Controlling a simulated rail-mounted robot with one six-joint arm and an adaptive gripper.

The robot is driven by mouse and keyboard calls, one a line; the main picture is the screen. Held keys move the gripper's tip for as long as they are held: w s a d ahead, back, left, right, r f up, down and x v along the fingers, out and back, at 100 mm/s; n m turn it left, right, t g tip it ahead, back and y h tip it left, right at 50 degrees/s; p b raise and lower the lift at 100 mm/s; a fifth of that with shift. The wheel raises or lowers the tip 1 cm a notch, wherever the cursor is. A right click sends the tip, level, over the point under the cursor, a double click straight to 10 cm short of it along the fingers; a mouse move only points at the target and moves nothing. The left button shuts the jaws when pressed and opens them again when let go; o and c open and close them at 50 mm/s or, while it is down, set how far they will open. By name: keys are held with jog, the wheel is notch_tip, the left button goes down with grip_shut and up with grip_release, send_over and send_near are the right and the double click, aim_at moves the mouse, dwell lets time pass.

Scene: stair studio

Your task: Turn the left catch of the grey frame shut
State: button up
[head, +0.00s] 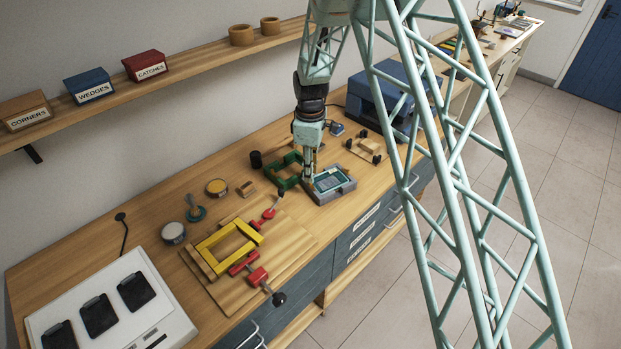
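The grey frame (345,191) lies on the wooden bench near its front edge, with a teal and pale panel inside it. My gripper (309,179) points down at the frame's left end, at or just above its rim. I cannot tell whether it touches the frame. The left catch is too small to make out and may be hidden by my gripper. The fingers are too small to show whether they are open or shut.
A green frame (287,171) stands close to the left of my gripper. A yellow frame (212,258) with red clamps (258,277) lies on a board further left. A blue machine (372,104) stands behind right. A wooden jig (367,149) lies beyond the grey frame.

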aim_at(312, 186)
jog(key=shift+f, duration=1.7)
jog(key=shift+c, duration=0.4)
grip_shut()
